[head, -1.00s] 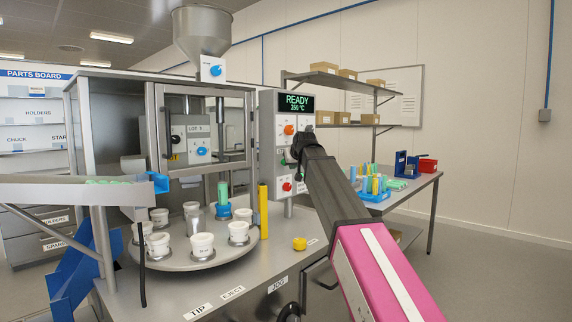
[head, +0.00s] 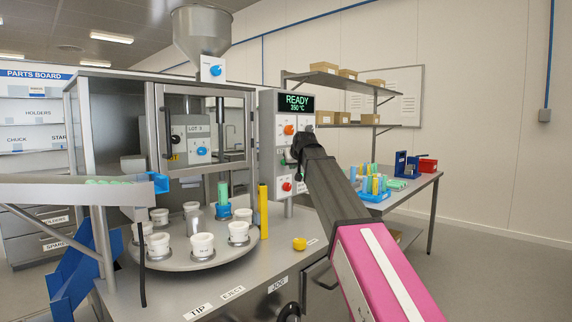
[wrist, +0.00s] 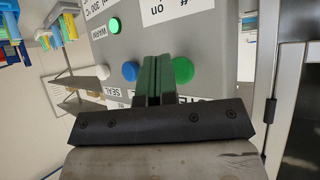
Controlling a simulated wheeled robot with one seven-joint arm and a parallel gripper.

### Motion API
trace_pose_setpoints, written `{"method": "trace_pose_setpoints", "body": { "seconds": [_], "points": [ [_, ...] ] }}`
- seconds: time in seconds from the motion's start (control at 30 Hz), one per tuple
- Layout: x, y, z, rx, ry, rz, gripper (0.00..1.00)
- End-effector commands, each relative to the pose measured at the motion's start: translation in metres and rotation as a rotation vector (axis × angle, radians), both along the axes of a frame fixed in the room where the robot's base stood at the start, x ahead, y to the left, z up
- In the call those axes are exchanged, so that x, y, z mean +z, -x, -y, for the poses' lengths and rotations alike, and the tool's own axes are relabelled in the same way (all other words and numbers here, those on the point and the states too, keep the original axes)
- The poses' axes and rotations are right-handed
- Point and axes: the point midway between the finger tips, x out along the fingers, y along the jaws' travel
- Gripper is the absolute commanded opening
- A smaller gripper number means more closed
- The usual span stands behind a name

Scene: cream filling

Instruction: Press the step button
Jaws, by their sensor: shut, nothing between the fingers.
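The control panel (head: 267,135) stands right of the machine's glazed cabinet, with a display reading READY 350 °C. In the wrist view, a green button (wrist: 184,70) sits on the panel face just right of my fingers, partly covered by them. A label below it is mostly hidden, so I cannot read it fully. My gripper (wrist: 158,62) is shut and empty, its dark green fingers pointing at the panel. I cannot tell whether the fingertips touch the panel. In the head view, my black wrist hides part of the panel.
A blue knob (wrist: 130,71), a white button (wrist: 102,72) and a lit green button (wrist: 115,25) are close to my fingers. The panel also has an orange knob (head: 289,130) and a red button (head: 287,187). A turntable (head: 185,262) with several white cups stands left.

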Motion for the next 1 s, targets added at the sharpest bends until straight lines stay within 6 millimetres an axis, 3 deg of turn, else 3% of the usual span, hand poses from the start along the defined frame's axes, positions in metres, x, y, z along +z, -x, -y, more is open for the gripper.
{"method": "trace_pose_setpoints", "body": {
  "seconds": [1.0],
  "points": [
    [0.0002,-0.0053,-0.0066,0.0,0.0,0.0,0.0]
  ]
}}
